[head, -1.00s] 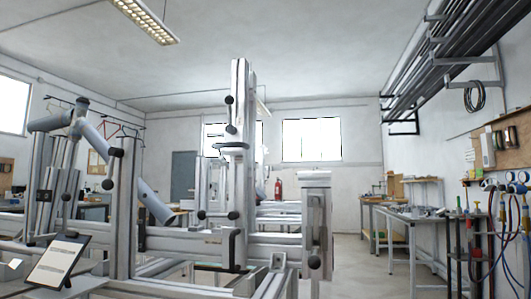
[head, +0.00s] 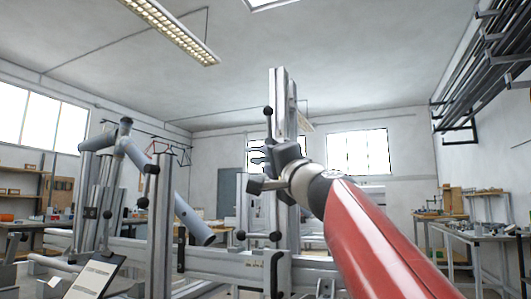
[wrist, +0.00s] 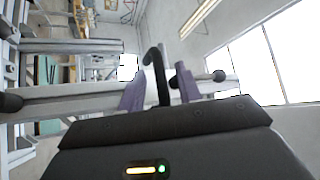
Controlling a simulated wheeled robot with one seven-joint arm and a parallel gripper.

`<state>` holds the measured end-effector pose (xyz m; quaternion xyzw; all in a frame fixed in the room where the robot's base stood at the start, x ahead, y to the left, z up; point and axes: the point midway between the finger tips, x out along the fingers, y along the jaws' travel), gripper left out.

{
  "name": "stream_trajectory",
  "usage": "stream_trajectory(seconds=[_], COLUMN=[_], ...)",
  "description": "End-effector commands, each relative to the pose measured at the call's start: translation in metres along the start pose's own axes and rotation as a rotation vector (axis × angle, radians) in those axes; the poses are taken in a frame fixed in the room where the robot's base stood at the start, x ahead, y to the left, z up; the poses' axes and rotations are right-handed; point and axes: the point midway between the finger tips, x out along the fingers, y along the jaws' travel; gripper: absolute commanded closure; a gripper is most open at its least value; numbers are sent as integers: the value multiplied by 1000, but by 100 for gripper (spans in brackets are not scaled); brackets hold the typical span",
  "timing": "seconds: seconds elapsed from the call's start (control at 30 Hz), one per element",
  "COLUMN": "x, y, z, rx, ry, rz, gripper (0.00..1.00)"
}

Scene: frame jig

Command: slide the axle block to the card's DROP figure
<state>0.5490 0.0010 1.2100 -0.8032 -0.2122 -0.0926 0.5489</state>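The tall pale metal post (head: 278,90) of the jig stands upright in the head view, with a black knob (head: 268,110) near its upper part. My gripper (head: 257,170) is raised in front of this post and hides its middle, where the axle block would show; I cannot make the block out clearly. In the wrist view my gripper (wrist: 160,92) has its two purple fingers apart, with a curved black lever (wrist: 157,70) between them. I cannot tell whether the fingers touch the lever. The card (head: 95,277) is on a dark clipboard at lower left; its print is too small to read.
The jig's horizontal rail (head: 225,262) runs low across the head view. A grey tube frame (head: 190,215) is clamped at the left. A workbench (head: 480,235) stands at the right, with open floor before it.

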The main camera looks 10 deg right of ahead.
Motion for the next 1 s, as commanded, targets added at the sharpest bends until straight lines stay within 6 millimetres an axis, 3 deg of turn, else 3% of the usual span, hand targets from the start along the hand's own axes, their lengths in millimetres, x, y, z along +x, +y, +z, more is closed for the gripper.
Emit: stream_trajectory(seconds=[0.17, 0.47, 0.73, 1.0], x=[18, 20, 19, 21], y=[-1, 0, -1, -8], z=[0, 0, 0, -2], rx=[0, -1, -1, 0], ry=[0, 0, 0, 1], rz=[1, 1, -2, -6], gripper=[66, 66, 100, 100])
